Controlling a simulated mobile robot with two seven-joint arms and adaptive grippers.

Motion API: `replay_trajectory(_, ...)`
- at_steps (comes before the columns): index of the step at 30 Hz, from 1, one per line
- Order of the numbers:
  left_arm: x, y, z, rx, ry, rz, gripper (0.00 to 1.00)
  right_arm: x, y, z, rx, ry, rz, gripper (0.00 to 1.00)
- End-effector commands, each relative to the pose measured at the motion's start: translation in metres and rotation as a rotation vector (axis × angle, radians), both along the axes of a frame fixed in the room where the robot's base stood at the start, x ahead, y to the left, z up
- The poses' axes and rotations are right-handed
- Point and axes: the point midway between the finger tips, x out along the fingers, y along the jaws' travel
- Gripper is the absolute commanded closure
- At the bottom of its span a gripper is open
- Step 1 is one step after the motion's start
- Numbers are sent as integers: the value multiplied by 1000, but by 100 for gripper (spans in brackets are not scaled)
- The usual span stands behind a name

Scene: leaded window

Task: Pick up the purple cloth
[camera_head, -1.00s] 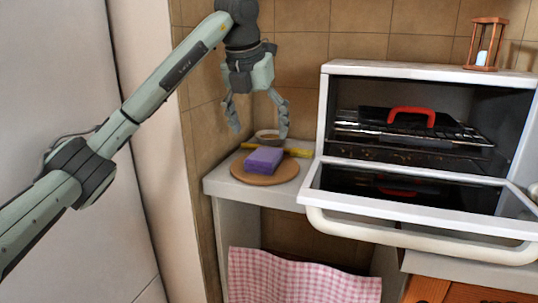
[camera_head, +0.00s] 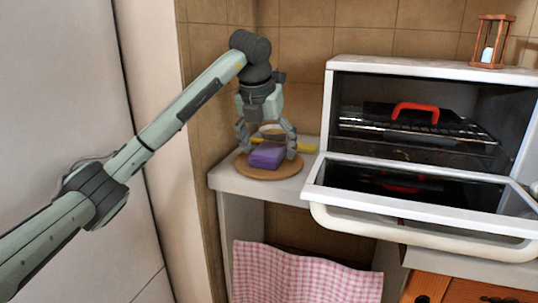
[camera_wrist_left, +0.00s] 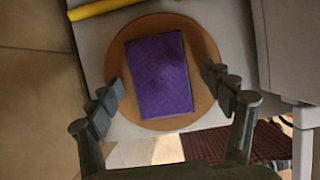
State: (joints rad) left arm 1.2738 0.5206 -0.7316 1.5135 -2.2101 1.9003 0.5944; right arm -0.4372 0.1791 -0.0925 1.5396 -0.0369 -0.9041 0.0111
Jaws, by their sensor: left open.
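The purple cloth (camera_head: 267,156) is a folded rectangular block lying on a round wooden board (camera_head: 285,172) on the counter. In the left wrist view the cloth (camera_wrist_left: 159,76) lies between my two fingers, on the board (camera_wrist_left: 207,57). My left gripper (camera_head: 268,150) is open and points down over the cloth, with a finger to each side. In the left wrist view the gripper (camera_wrist_left: 160,85) shows a gap between each finger and the cloth. My right gripper is not in view.
An oven (camera_head: 333,110) with its door (camera_head: 420,230) folded down stands right of the board. A yellow object (camera_head: 304,147) lies behind the board. A tiled wall (camera_head: 213,100) is close on the left. A pink checked cloth (camera_head: 305,275) hangs below. An hourglass (camera_head: 490,42) stands on the oven.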

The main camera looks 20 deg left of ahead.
Motion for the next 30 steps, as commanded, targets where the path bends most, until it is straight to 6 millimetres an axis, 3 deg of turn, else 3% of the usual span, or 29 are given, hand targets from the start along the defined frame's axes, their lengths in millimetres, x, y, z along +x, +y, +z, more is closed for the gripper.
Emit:
replay_trajectory(17,0,0,-4,0,-1,1,21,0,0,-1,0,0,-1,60)
replay_trajectory(30,0,0,-4,0,-1,0,73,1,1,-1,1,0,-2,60)
